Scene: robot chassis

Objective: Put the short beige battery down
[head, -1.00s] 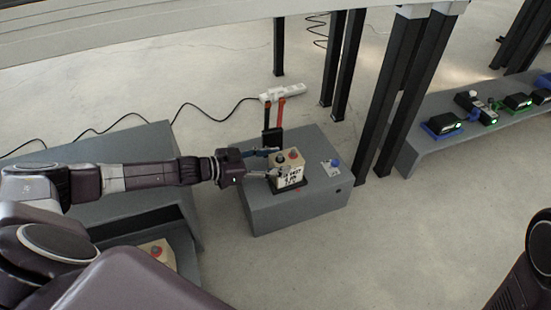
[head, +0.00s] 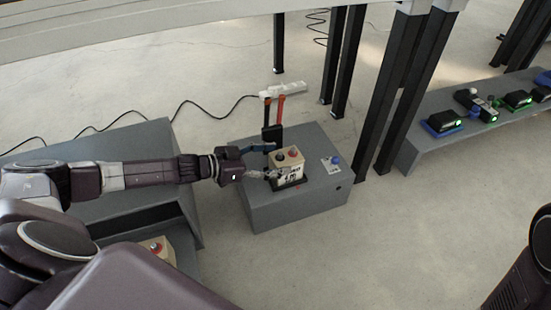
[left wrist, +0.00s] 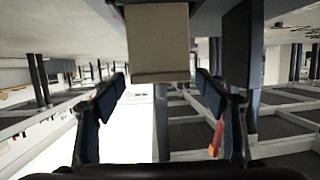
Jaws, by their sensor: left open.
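The short beige battery (head: 288,172), with a dark and a red terminal on top, stands upright on a black base on the grey box (head: 320,190). My left gripper (head: 266,160) is open at its left side, its fingers pointing at it. My right gripper is out of view.
Another beige battery (head: 158,247) sits in a grey bin at lower left. Black table legs (head: 400,100) stand to the right.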

